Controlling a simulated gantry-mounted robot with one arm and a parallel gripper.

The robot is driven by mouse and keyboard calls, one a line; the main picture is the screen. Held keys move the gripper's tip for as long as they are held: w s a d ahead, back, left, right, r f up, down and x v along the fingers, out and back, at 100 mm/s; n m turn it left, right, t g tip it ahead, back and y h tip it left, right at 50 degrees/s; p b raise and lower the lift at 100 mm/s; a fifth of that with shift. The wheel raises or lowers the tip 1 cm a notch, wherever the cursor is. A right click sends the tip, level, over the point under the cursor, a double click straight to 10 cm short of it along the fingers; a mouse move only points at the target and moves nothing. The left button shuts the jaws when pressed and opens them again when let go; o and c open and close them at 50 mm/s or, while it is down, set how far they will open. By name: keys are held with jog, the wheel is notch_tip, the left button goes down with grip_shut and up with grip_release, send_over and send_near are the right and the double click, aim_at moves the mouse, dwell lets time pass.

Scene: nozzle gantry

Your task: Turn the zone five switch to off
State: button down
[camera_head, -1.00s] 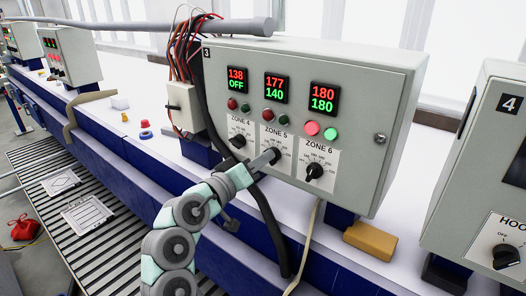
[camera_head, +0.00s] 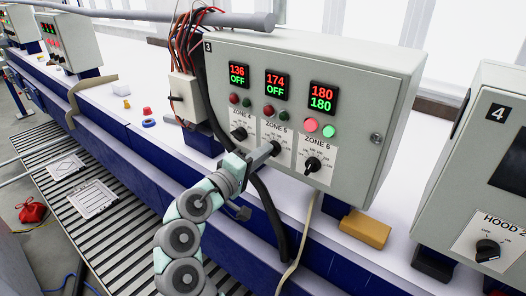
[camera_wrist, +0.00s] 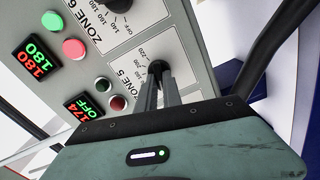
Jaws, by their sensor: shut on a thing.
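The zone five switch is a black knob (camera_wrist: 158,68) on a white dial plate, seen in the wrist view. My gripper (camera_wrist: 161,88) is shut on this knob, its two narrow fingers one on each side. The knob's pointer is hidden by the fingers.
The zone four knob (camera_head: 239,133) and zone six knob (camera_head: 312,164) flank my gripper closely. A black cable (camera_head: 268,213) hangs just below it. Panel 4 (camera_head: 480,150) stands at the right. A yellow block (camera_head: 365,228) lies under panel 3.

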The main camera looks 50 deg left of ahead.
dwell(0.3)
jog(key=c, duration=1.5)
grip_release()
jog(key=s+d+b, duration=0.2)
jog(key=s+b, duration=0.1)
jog(key=s, duration=0.7)
jog(key=shift+s, duration=0.35)
